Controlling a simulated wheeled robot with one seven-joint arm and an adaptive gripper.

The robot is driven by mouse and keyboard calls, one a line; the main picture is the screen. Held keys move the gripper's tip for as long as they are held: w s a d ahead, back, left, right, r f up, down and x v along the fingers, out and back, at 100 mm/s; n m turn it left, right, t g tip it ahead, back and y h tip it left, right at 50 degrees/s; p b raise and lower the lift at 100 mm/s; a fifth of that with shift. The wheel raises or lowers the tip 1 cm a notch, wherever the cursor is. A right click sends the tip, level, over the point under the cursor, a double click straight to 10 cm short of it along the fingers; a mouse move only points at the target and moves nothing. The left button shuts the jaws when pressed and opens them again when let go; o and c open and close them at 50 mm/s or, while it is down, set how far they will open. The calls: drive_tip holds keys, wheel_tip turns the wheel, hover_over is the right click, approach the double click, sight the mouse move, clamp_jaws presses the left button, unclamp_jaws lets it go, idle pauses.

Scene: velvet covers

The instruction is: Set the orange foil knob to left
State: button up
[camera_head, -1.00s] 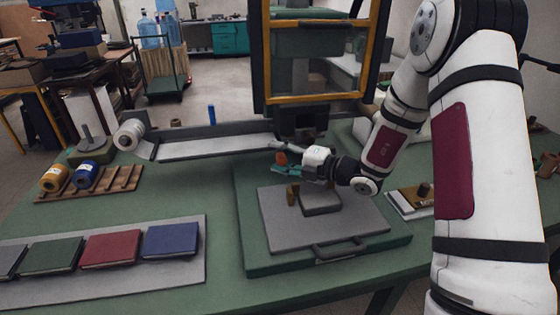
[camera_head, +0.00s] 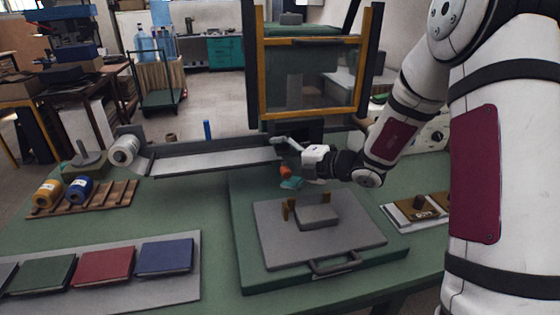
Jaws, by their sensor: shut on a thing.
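A small orange piece (camera_head: 286,171) shows at my gripper, with a teal part (camera_head: 291,183) against its lower side. I take the orange piece for the orange knob, but it is too small to tell its shape or which way it points. My gripper (camera_head: 287,164) reaches in from the right, in front of the dark press and above the back edge of the grey plate. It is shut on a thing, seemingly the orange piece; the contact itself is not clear. A grey finger-like part (camera_head: 287,142) shows above. An orange-yellow foil roll (camera_head: 47,193) stands on the wooden rack at the left.
The yellow-framed press (camera_head: 257,85) stands behind. A grey plate (camera_head: 275,245) bears a grey block (camera_head: 318,217) and small brown posts. A blue roll (camera_head: 77,190), several coloured covers (camera_head: 103,265) and a long metal strip (camera_head: 210,160) lie left. A knobbed box (camera_head: 437,135) is behind my arm.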

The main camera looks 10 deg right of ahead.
drive_tip(key=shift+s+d+r+p, duration=0.4)
drive_tip(key=shift+d+r, duration=0.15)
drive_tip(key=shift+r, duration=0.2)
drive_tip(key=shift+c, duration=0.8)
drive_tip(key=shift+s+d+r, duration=0.15)
drive_tip(key=shift+s+d, duration=0.05)
drive_tip(key=shift+s, duration=0.05)
drive_tip(key=shift+c, duration=0.4)
drive_tip(key=shift+s+d, duration=0.15)
drive_tip(key=shift+s, duration=0.2)
drive_tip(key=c, duration=0.5)
drive_tip(key=shift+s+d+r+p, duration=0.2)
drive_tip(key=shift+s+d+p, duration=1.45)
drive_tip(key=shift+s+d, duration=0.65)
drive_tip(key=shift+s+d+r+p, duration=0.15)
drive_tip(key=shift+s+d+p, duration=1.45)
drive_tip(key=shift+s+d, duration=0.65)
